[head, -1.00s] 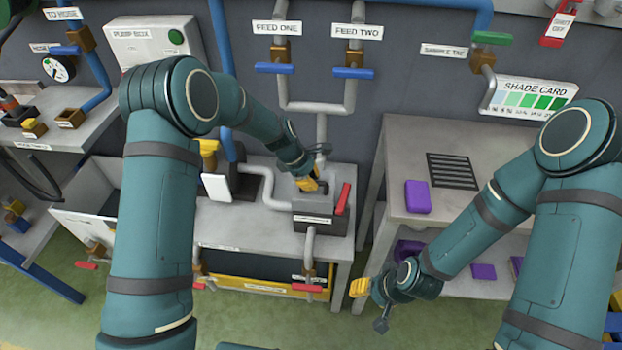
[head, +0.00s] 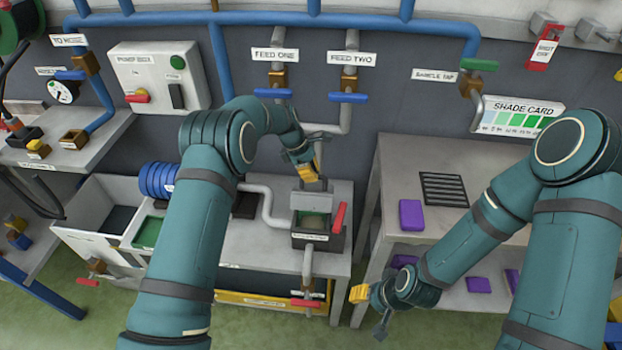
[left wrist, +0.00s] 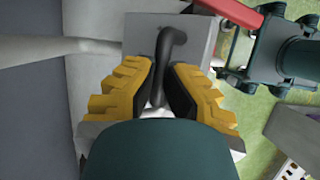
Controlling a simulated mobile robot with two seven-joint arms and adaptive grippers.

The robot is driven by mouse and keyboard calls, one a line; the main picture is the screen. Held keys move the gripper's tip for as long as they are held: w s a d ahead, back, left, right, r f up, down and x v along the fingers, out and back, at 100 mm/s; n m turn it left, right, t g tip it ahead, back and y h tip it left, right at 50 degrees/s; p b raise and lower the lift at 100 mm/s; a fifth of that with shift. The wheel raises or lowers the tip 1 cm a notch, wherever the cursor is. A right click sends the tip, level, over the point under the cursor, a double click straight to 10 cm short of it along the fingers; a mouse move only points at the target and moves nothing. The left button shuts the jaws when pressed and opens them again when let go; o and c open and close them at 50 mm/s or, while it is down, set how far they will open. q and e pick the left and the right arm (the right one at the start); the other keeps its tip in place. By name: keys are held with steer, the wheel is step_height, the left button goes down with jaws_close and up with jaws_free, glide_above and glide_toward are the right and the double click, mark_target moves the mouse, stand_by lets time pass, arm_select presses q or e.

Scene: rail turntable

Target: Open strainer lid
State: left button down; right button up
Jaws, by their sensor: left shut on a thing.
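The strainer is a grey box (head: 304,241) on the bench in the head view, with a green inside showing at its top. Its grey lid (head: 308,201) stands tilted up at the back of the box. My left gripper (head: 316,178) is at the raised lid. In the left wrist view its yellow fingers (left wrist: 160,75) are shut on the dark lid handle (left wrist: 172,45), with the grey lid (left wrist: 200,38) behind. My right gripper (head: 366,300) is low in front of the right bench, away from the strainer; its finger gap is unclear.
A red lever (head: 339,216) stands at the strainer's right side. A pipe (head: 308,262) runs down its front to a red-handled valve (head: 305,303). A pipe (head: 268,205) joins from the left.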

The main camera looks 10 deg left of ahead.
arm_select(q)
steer(key=shift+f, duration=0.35)
steer(key=c, duration=0.9)
jaws_free()
steer(key=shift+w, duration=0.15)
steer(key=shift+c, duration=0.2)
steer(key=shift+w, duration=0.1)
steer(key=shift+r, duration=0.1)
steer(key=v, duration=1.2)
